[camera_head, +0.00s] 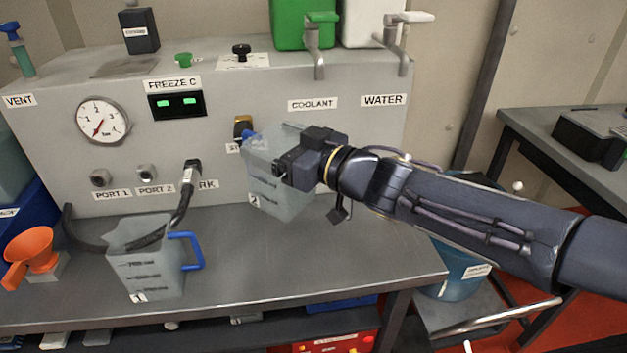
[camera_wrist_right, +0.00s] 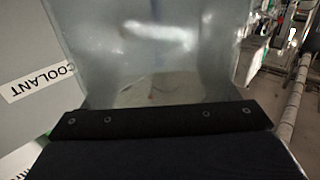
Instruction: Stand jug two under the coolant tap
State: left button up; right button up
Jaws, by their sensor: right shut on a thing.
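Jug two (camera_head: 275,180), a clear grey jug marked 2 with a small blue part at its upper left, is held above the bench, tilted a little. My right gripper (camera_head: 300,165) is shut on it at its right side, which the gripper partly hides. In the right wrist view the jug's clear wall (camera_wrist_right: 150,60) fills the middle. The coolant tap (camera_head: 319,45) juts from the green tank above the COOLANT label (camera_head: 312,104), up and right of the jug. My left gripper is not in view.
An orange funnel (camera_head: 32,250) is at far left. The water tap (camera_head: 400,40) is right of the coolant tap. The bench (camera_head: 370,260) is clear at right.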

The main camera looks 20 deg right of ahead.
jog(key=w+d+f+b, duration=0.3)
jog(key=w+d+f, duration=0.1)
jog(key=d+f, duration=0.5)
jog(key=shift+w+f, duration=0.3)
jog(key=shift+f, duration=0.95)
jog(key=o, duration=1)
jog(key=shift+f, duration=0.1)
jog(key=shift+c, duration=0.2)
jog(key=o, duration=0.4)
jog(key=v, duration=0.6)
jog(key=p+v, duration=0.1)
jog(key=v, duration=0.5)
jog(key=shift+r, duration=0.2)
